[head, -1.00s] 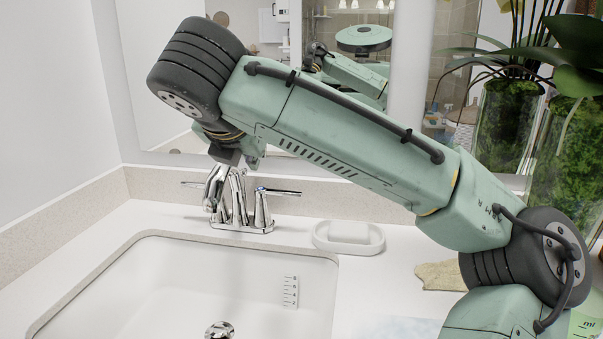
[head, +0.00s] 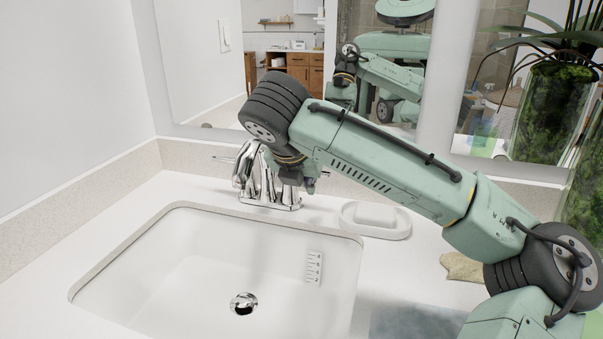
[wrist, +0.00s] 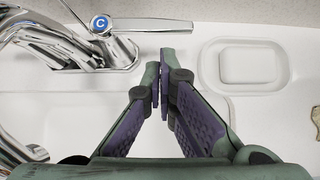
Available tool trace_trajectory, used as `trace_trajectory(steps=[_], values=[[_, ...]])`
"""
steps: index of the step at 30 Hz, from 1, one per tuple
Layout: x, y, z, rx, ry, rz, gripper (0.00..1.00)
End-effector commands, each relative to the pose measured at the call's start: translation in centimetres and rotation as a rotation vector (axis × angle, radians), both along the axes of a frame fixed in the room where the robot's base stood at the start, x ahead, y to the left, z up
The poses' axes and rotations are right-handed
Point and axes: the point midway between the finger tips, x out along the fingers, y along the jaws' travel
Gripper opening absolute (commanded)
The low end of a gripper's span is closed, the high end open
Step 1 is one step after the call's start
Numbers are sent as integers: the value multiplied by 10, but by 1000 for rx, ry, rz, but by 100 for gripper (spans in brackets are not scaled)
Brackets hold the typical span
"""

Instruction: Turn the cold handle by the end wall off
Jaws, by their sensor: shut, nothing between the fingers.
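The chrome faucet (head: 265,201) stands behind the sink. Its cold handle, with a blue "C" cap (wrist: 100,23), shows at the top left of the wrist view. Its lever (wrist: 150,25) points right, roughly along the backsplash. In the head view that handle, on the faucet's right side, is largely hidden by my arm. My gripper (wrist: 164,78) is shut and empty. In the wrist view its fingertips are just below the lever's outer end; I cannot tell if they touch it. In the head view my gripper (head: 309,186) is at the faucet's right side.
A white soap dish (head: 375,219) sits right of the faucet, also in the wrist view (wrist: 245,65). The sink basin (head: 190,255) is in front. The backsplash and mirror are close behind.

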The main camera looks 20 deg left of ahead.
Motion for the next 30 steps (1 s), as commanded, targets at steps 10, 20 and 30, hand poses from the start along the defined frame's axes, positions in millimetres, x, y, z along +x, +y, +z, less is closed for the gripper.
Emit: trace_trajectory(steps=[10,20,30], values=[[16,0,-2,0,0,0,0],[19,-1,-1,3,2,15,0],[28,-2,-4,1,1,60,0]])
